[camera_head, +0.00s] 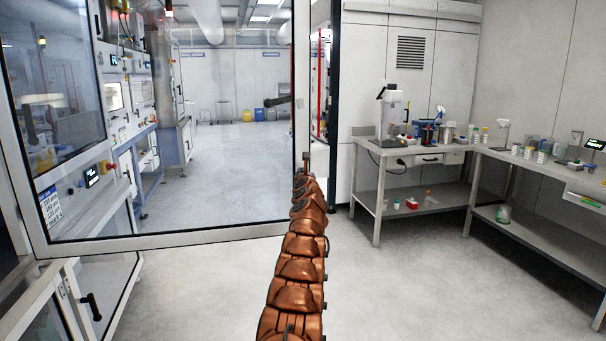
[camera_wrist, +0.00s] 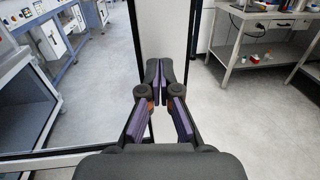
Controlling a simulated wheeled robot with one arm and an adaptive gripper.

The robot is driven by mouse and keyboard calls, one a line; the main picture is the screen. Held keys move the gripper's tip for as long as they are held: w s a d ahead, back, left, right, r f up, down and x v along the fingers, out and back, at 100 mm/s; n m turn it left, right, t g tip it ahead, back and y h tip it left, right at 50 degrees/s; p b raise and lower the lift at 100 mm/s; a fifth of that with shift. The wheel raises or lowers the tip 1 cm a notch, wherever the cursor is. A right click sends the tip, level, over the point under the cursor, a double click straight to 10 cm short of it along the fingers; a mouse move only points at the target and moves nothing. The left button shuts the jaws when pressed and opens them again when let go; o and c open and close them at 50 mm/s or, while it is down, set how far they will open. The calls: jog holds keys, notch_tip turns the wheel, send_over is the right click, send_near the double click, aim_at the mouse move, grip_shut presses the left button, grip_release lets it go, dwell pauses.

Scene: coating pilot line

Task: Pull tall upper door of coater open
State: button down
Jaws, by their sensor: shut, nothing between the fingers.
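The tall upper door of the coater is a large clear glass pane in a pale frame (camera_head: 170,243), filling the left half of the head view. It stands swung out into the room, with the aisle visible through it. The handle is not visible in the wrist view.
A lower glass door with a black handle (camera_head: 92,305) is at bottom left. Benches with lab items (camera_head: 430,158) stand along the right wall. A dark vertical post (camera_head: 333,100) stands right of the door. The floor (camera_head: 400,285) between door and benches is clear.

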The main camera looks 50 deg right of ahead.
jog(key=shift+w+a, duration=0.15)
jog(key=shift+a+f+b, duration=0.1)
jog(key=shift+f+b, duration=0.05)
jog(key=shift+b, duration=0.25)
jog(key=s+d+b+v, duration=0.1)
jog(key=b+v, duration=0.9)
jog(key=v, duration=0.3)
jog(key=shift+s+r, duration=0.2)
jog(key=shift+s, duration=0.35)
dwell(0.5)
